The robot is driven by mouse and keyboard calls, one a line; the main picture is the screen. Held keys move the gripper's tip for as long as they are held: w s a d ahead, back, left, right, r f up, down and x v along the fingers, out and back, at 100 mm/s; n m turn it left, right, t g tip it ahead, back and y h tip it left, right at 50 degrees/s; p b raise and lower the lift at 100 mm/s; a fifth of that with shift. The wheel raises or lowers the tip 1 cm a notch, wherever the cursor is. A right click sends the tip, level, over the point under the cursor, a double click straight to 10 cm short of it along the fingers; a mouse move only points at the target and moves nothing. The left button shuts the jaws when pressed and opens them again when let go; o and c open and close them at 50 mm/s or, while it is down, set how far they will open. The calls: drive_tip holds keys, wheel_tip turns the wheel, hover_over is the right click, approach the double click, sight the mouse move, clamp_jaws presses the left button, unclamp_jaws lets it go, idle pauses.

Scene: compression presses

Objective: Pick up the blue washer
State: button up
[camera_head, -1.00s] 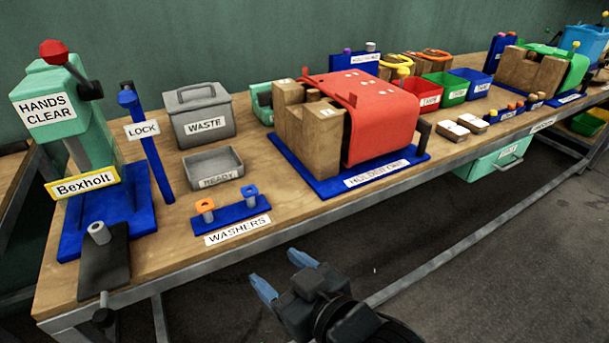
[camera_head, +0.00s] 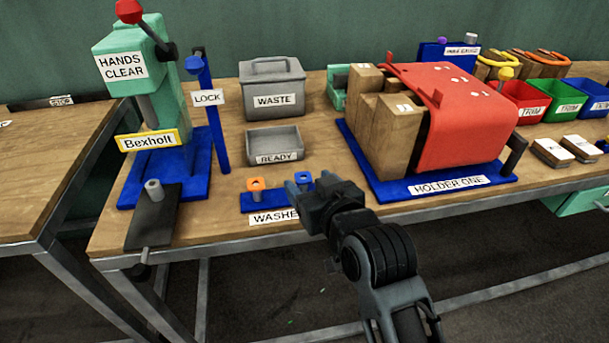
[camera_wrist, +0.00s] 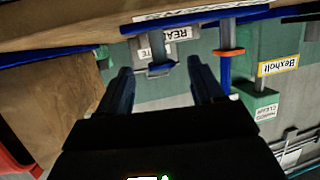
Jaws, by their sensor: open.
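The blue washer (camera_head: 303,178) sits on its peg on the blue washers stand (camera_head: 247,199), partly hidden behind my fingers in the head view. In the wrist view, which is upside down, the blue washer (camera_wrist: 161,70) appears between my two fingers. The orange washer (camera_head: 256,184) is on the other peg, to the left; it also shows in the wrist view (camera_wrist: 230,52). My gripper (camera_head: 297,187) is open and empty, with its fingertips close to the blue washer. I cannot tell whether they touch it.
The grey ready tray (camera_head: 274,142) and waste bin (camera_head: 272,90) stand behind the stand. The green Bexholt press (camera_head: 140,70) and blue lock post (camera_head: 207,115) are to the left. Holder one's blue base (camera_head: 430,190), with wooden blocks and a red cover (camera_head: 465,120), is close on the right.

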drive_tip(key=shift+w+a+f, duration=0.2)
drive_tip(key=shift+w+a, duration=0.15)
drive_tip(key=shift+w, duration=0.25)
drive_tip(key=shift+c, duration=0.3)
drive_tip(key=c, duration=1.1)
drive_tip(key=shift+r, duration=0.15)
